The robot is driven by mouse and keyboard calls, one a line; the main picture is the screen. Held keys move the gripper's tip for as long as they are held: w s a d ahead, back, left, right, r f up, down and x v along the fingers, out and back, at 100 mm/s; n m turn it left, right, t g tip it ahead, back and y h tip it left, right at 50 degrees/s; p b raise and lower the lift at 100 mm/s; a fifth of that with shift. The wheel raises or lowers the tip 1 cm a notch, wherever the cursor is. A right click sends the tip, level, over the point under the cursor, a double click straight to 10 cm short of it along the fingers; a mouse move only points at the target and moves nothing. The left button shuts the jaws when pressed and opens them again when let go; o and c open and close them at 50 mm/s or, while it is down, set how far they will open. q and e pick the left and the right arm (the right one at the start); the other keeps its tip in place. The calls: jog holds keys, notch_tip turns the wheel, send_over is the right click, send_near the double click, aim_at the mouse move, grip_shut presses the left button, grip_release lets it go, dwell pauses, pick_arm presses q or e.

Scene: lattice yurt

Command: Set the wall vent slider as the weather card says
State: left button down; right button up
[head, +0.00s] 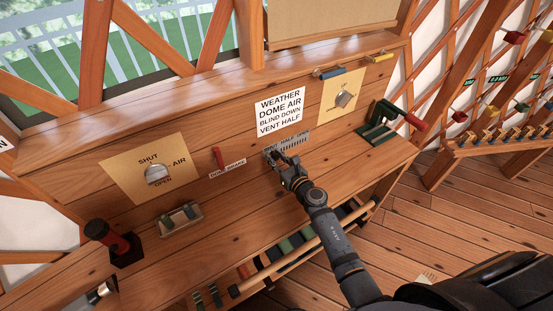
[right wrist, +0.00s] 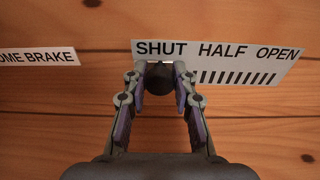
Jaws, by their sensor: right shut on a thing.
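The weather card (head: 281,112) is a white sheet on the wooden wall panel and reads "WEATHER, DOME AIR, BLIND DOWN, VENT HALF". Below it is the grey vent plate (head: 296,139), marked SHUT, HALF and OPEN from left to right in the right wrist view (right wrist: 285,58), with a row of dark slots. The dark round slider knob (right wrist: 159,79) sits at the left, under SHUT. My right gripper (right wrist: 159,82) is shut on this knob, with a finger on each side; in the head view it (head: 279,158) partly hides the plate. My left gripper is not in view.
Left of the plate are a red lever (head: 218,158) over a "DOME BRAKE" label and a brass SHUT/AIR/OPEN dial (head: 157,174). A second dial (head: 343,99) and a red-handled crank (head: 414,122) are to the right. A small tray (head: 181,217) lies on the bench.

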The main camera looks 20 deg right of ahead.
aim_at(287, 145)
jog(key=shift+w+d+b, duration=0.15)
jog(key=shift+w+d, duration=0.05)
jog(key=shift+d, duration=0.6)
jog(key=shift+w+d+b, duration=0.2)
jog(key=shift+w+d, duration=0.05)
jog(key=shift+d, duration=0.55)
jog(key=shift+w+d+b, duration=0.15)
jog(key=shift+w+d, duration=0.05)
jog(key=shift+d, duration=0.6)
jog(key=shift+w+d+b, duration=0.3)
jog(key=shift+d, duration=0.65)
jog(key=o, duration=1.2)
jog(key=shift+s+d+r+p, duration=0.15)
jog(key=shift+s+r+p, duration=0.2)
jog(key=shift+s, duration=0.25)
jog(key=shift+s+d+r+p, duration=0.15)
jog(key=shift+s+r+p, duration=0.15)
jog(key=shift+s, duration=0.3)
jog(key=shift+s+d+r+p, duration=0.2)
jog(key=shift+s+r, duration=0.1)
jog(key=shift+s, duration=0.45)
jog(key=shift+s+d+r+p, duration=0.15)
jog(key=shift+s+d+r, duration=0.1)
jog(key=shift+s, duration=0.5)
jog(key=shift+s+d+r+p, duration=0.15)
jog(key=shift+s+r, duration=0.15)
jog(key=shift+s, duration=0.45)
